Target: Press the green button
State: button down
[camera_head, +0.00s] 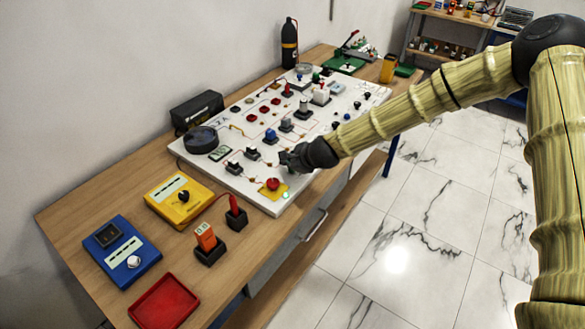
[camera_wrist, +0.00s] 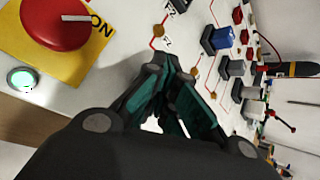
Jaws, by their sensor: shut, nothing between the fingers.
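The green button (camera_head: 286,196) shows as a small pale-green lit spot near the front corner of the white panel (camera_head: 258,198). In the wrist view the green button (camera_wrist: 22,79) is a glowing white-green disc in a metal ring at the left edge, below a yellow plate with a red knob (camera_wrist: 52,20). My gripper (camera_head: 285,160) is shut and empty, over the panel and up and to the right of the red knob in the head view. In the wrist view its dark fingers (camera_wrist: 165,80) are together, apart from the button.
The red knob (camera_head: 273,184) on its yellow plate sits beside the button. A blue switch (camera_head: 270,136) and several other switches and wires cover the panel. A yellow box (camera_head: 179,199), a blue box (camera_head: 122,251) and a red tray (camera_head: 164,303) are on the wooden table, left.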

jog(key=shift+r, duration=0.1)
jog(key=shift+r+p, duration=0.5)
jog(key=shift+r, duration=0.35)
notch_tip(320, 180, up, 5)
jog(key=p, duration=0.3)
dwell(0.5)
jog(key=shift+d, duration=0.1)
dwell(0.6)
